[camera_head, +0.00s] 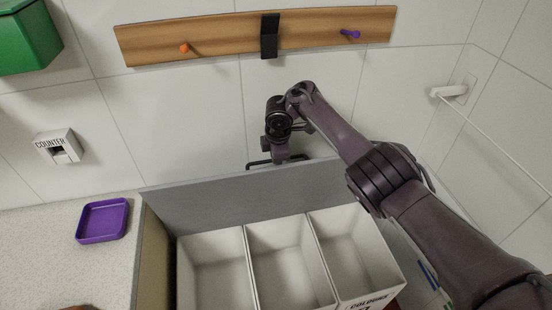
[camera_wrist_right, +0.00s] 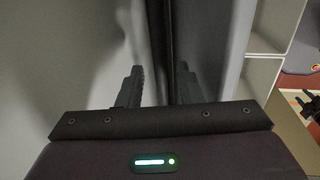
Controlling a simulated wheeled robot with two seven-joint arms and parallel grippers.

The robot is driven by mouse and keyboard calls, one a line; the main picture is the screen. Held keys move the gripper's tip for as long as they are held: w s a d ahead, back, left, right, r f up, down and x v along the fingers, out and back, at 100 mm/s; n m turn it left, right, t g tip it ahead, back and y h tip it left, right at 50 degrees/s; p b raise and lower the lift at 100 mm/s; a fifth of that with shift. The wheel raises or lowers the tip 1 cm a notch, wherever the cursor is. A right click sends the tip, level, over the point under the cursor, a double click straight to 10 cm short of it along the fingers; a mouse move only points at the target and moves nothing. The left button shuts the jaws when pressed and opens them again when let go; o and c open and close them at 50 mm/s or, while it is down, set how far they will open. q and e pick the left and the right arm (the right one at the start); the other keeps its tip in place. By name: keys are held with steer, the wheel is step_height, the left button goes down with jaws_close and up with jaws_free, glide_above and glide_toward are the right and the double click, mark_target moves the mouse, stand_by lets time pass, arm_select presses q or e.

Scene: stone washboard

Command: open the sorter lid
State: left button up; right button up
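The sorter's white compartments (camera_head: 290,268) stand open at the front in the head view. The grey lid (camera_head: 235,198) stands raised behind them, along their back side. My right gripper (camera_head: 279,163) is at the lid's top edge, on the wall side; its fingertips are hard to make out there. In the right wrist view the two dark fingers (camera_wrist_right: 160,86) are apart, with nothing seen clamped between them. A grey panel, apparently the lid (camera_wrist_right: 222,50), lies by the right finger. I cannot tell whether they touch.
A tiled wall is close behind the lid, with a wooden peg rail (camera_head: 215,40) above. A purple tray (camera_head: 102,221) lies on the counter at left. A white rod (camera_head: 490,135) runs along the right wall. A green box (camera_head: 25,38) hangs at upper left.

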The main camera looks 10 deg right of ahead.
step_height(320, 180, up, 7)
steer(key=s, duration=0.1)
steer(key=shift+s+r, duration=0.15)
steer(key=shift+r, duration=0.05)
stand_by(0.5)
